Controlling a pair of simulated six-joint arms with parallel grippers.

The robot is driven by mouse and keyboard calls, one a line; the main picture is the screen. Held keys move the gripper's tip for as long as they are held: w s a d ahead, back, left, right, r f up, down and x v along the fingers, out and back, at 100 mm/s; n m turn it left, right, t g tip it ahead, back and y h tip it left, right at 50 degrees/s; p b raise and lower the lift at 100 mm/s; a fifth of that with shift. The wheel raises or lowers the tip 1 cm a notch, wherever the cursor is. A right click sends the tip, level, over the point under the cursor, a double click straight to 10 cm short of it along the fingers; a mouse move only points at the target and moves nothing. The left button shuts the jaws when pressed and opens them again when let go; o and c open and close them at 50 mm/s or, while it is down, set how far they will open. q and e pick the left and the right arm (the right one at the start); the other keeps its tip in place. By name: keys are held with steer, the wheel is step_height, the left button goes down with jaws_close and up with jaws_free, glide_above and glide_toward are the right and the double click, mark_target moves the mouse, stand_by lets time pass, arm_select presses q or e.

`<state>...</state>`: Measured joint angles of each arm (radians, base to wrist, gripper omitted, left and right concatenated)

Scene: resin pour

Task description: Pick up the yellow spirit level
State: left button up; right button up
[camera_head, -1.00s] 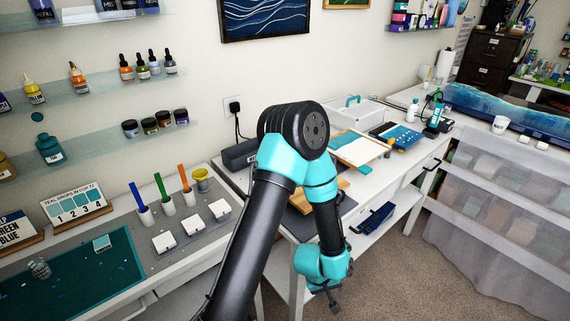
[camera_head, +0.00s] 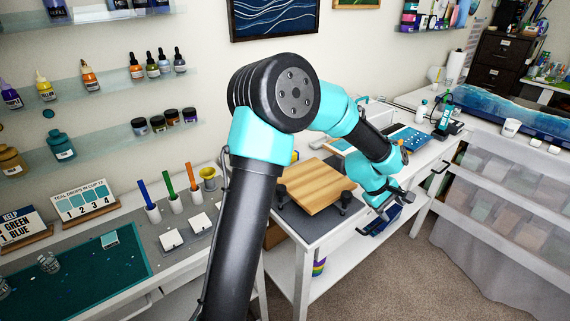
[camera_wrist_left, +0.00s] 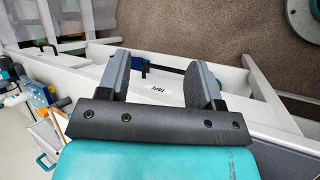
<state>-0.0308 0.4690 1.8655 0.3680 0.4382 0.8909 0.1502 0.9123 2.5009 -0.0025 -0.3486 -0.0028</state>
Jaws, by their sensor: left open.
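I cannot make out the yellow spirit level for certain. A small yellow patch (camera_head: 295,157) shows beside my left arm's elbow, behind the wooden board; most of it is hidden and I cannot tell what it is. My left gripper (camera_head: 384,212) is at the front edge of the white bench, right of the wooden board, pointing down. In the left wrist view its two fingers (camera_wrist_left: 161,80) are apart with nothing between them, over the bench's edge and lower shelf. My right gripper is in neither view.
A wooden board (camera_head: 312,187) stands on black feet on the bench. A green mat (camera_head: 80,272) lies on the left table.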

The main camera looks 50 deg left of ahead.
arm_select(q)
steer(key=w+a+r+m+y, duration=0.1)
steer(key=w+a+m, duration=0.1)
steer(key=a, duration=0.6)
steer(key=w+a+r+m+g+y, duration=0.1)
steer(key=a+m, duration=0.3)
steer(key=a, duration=0.5)
steer(key=w+a+r+m, duration=0.3)
steer(key=a, duration=0.5)
steer(key=shift+w+a+r+m+g+y, duration=0.15)
steer(key=shift+r+m+g+y, duration=0.05)
steer(key=shift+m+g+y, duration=0.2)
steer(key=s+a+r+m+g+y, duration=0.1)
steer(key=s+a+r+m, duration=0.1)
steer(key=a, duration=0.5)
steer(key=s+a+r+m+g+y, duration=0.1)
steer(key=s+a+r, duration=0.1)
steer(key=a, duration=0.5)
steer(key=s+a+r+m+y, duration=0.1)
steer(key=s+a, duration=0.3)
steer(key=a, duration=0.4)
steer(key=shift+r+m+g, duration=0.4)
steer(key=shift+r+m, duration=0.4)
step_height(320, 180, down, 12)
steer(key=shift+r, duration=0.15)
steer(key=shift+f, duration=0.3)
